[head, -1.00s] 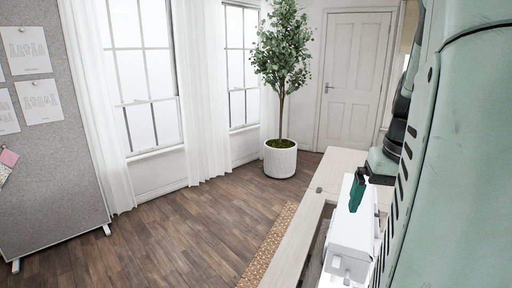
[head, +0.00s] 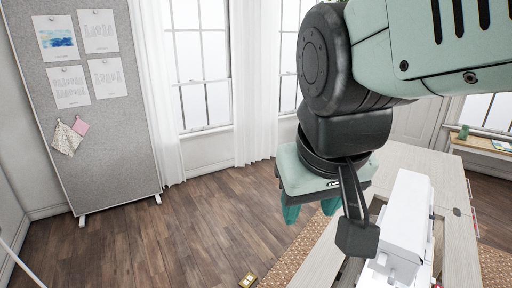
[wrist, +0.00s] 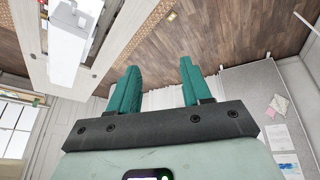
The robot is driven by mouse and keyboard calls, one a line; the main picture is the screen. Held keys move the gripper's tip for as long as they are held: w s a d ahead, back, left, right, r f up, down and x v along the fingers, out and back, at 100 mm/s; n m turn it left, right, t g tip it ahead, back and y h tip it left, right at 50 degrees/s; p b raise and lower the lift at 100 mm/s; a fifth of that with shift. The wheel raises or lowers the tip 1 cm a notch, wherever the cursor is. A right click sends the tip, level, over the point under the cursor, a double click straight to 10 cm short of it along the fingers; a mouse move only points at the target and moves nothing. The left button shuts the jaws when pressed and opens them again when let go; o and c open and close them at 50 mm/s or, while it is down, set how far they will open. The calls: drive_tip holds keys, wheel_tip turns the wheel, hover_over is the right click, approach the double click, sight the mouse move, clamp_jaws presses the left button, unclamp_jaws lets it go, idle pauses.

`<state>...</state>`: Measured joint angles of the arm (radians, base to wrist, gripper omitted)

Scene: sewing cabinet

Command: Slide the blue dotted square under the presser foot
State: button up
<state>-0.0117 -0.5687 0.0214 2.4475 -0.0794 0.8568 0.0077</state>
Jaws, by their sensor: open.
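The white sewing machine (head: 408,215) sits in the pale wood cabinet (head: 462,235) at the right of the head view. It also shows at upper left in the wrist view (wrist: 72,35). I cannot make out the presser foot. I do not see a blue dotted square in either view. My gripper (head: 308,210) hangs left of the machine, apart from it, above the floor and rug. In the wrist view its two teal fingers (wrist: 158,80) are spread with nothing between them. My arm covers part of the cabinet's far side.
A grey pinboard (head: 95,165) with papers and two cloth swatches stands at the left. A patterned rug (head: 290,258) lies by the cabinet, with a small yellow item (head: 247,280) near its edge. Wooden floor (head: 190,235) is open between. A side table (head: 485,146) is at far right.

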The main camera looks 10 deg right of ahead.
drive_tip(key=w+d+f+m+g, duration=0.1)
drive_tip(key=w+d+m, duration=0.1)
drive_tip(key=d, duration=0.1)
drive_tip(key=w+d+f+m+g+y, duration=0.1)
drive_tip(key=w+d+f+m, duration=0.1)
drive_tip(key=d, duration=0.2)
drive_tip(key=w+d+f+m+g, duration=0.1)
drive_tip(key=w+d+f+m, duration=0.1)
drive_tip(key=d+m, duration=0.1)
drive_tip(key=shift+d+f, duration=0.2)
drive_tip(key=shift+d, duration=0.1)
drive_tip(key=c, duration=0.4)
drive_tip(key=shift+o, duration=0.2)
drive_tip(key=s+d+f+m+y, duration=0.2)
drive_tip(key=s+d+f+m, duration=0.2)
drive_tip(key=d+f+m, duration=0.65)
drive_tip(key=s+d+f+m+y, duration=0.1)
drive_tip(key=s+d+f+m, duration=0.3)
drive_tip(key=d+f, duration=0.75)
drive_tip(key=s+d+f+m+t, duration=0.1)
drive_tip(key=s+d+f+m, duration=0.2)
drive_tip(key=s+d+f, duration=0.3)
drive_tip(key=s+d+f+m+t, duration=0.1)
drive_tip(key=s+d+f+m, duration=0.25)
drive_tip(key=s, duration=0.55)
drive_tip(key=shift+n, duration=0.3)
drive_tip(key=shift+x, duration=2.45)
